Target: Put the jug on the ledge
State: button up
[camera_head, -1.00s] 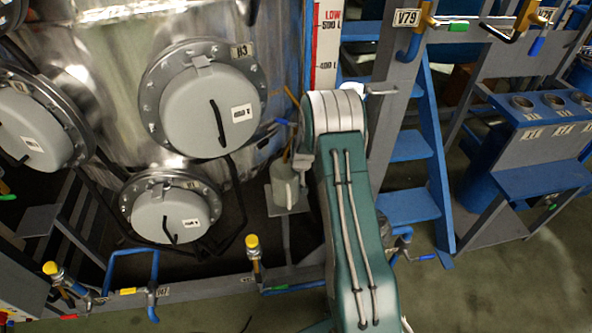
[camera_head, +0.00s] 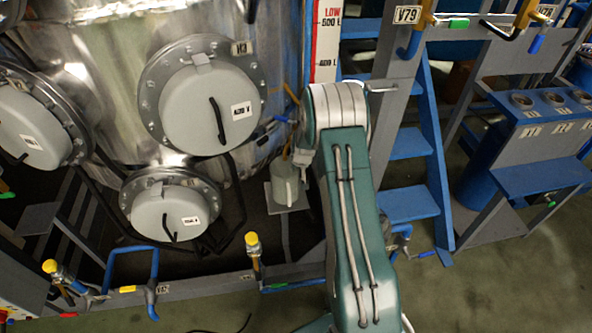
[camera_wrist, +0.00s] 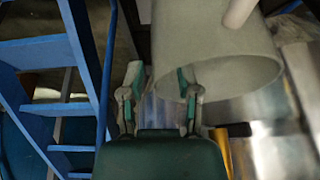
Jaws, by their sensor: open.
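The jug (camera_head: 285,183) is pale grey and looks upright on a small grey square plate (camera_head: 271,204) beside the big steel vessel. In the wrist view the jug (camera_wrist: 213,45) is large and close at the upper right, its open rim facing down the picture and part of its handle at the top edge. In the head view my arm hides most of the gripper. Whether the plate is the task's ledge is unclear.
The steel vessel (camera_head: 95,100) with round grey hatches stands left of the jug. Blue steps (camera_head: 409,144) and a blue bench (camera_head: 541,178) are on the right. A grey rail with a yellow-capped valve (camera_head: 253,245) runs in front. Open floor (camera_head: 500,285) lies at lower right.

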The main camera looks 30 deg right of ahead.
jog(key=s+a+r+n, duration=0.1)
jog(key=s+a+r, duration=0.35)
jog(key=r, duration=0.55)
jog(key=s+a+r+t, duration=0.1)
jog(key=s+a+r, duration=0.4)
jog(key=r, duration=0.5)
jog(key=s+a+r+n, duration=0.1)
jog(key=s+a+r, duration=0.2)
jog(key=s+r, duration=0.55)
jog(key=s+a+r, duration=0.3)
jog(key=s, duration=0.5)
jog(key=s+a+r+n+y, duration=0.1)
jog(key=s+a+r, duration=0.2)
jog(key=s, duration=0.6)
jog(key=shift+s, duration=0.3)
